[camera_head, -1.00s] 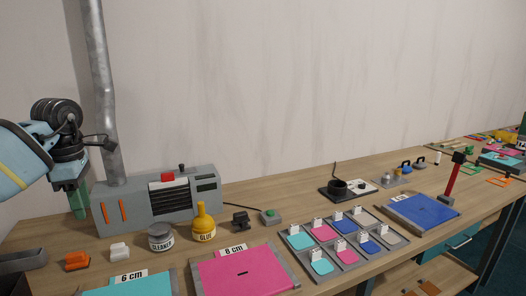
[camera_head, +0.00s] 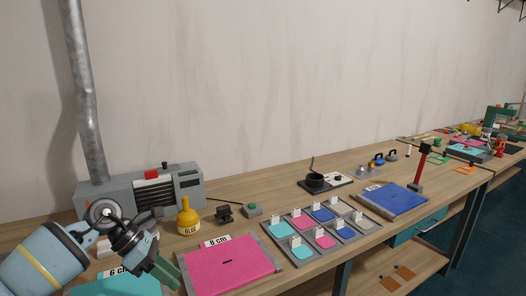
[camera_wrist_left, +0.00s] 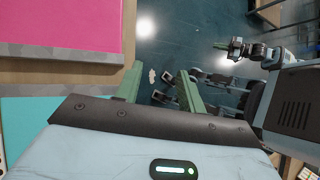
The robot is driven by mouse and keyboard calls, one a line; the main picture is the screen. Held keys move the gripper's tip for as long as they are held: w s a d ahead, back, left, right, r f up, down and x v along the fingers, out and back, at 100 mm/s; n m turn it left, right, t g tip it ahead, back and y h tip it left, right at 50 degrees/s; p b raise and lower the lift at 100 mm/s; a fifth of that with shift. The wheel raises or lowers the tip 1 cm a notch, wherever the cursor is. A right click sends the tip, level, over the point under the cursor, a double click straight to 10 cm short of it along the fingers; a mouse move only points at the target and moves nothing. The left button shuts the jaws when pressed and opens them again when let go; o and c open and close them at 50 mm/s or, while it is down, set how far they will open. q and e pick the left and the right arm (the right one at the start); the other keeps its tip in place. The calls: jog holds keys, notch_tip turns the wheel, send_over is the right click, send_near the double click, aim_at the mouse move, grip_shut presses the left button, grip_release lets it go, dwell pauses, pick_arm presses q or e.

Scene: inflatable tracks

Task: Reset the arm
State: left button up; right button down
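My left gripper (camera_head: 165,272) is low at the left of the head view, over the front edge of the bench by the turquoise panel. The left wrist view shows its two green fingers (camera_wrist_left: 160,84) spread apart with nothing between them; the floor shows beyond. My right arm shows at the right of the left wrist view. Its small green-tipped gripper (camera_wrist_left: 232,46) is over the floor, too small to tell open from shut. It is not in the head view.
The turquoise panel (camera_head: 110,288) and pink panel (camera_head: 232,266) lie near the bench front. A blue panel (camera_head: 398,198) and red hammer (camera_head: 421,165) are farther right.

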pick_arm(q)
jog(key=s+d+f+n+t+h, duration=0.3)
jog(key=s+d+n+h, duration=0.15)
jog(key=d+n, duration=0.25)
jog(key=s+d+f+n+t+h, duration=0.3)
jog(key=d+n+t+h, duration=0.1)
jog(key=d+n+h, duration=0.3)
jog(key=s+a+f+n+t+y, duration=0.35)
jog(key=f+n+y, duration=0.3)
jog(key=n, duration=0.45)
jog(key=s+a+f+n+t+y, duration=0.3)
jog(key=s+f+n+t+y, duration=0.3)
jog(key=n, duration=0.6)
jog(key=s+a+f+n+g+y, duration=0.2)
jog(key=s+f+n, duration=0.3)
jog(key=s, duration=0.3)
jog(key=s+a+f+n+g+y, duration=0.3)
jog(key=s+a+f+n+g, duration=0.1)
jog(key=s+f, duration=0.3)
jog(key=s+g, duration=0.1)
jog(key=s, duration=0.1)
jog(key=shift+s+f+n, duration=0.3)
jog(key=shift+f+n, duration=0.1)
jog(key=shift+c, duration=0.3)
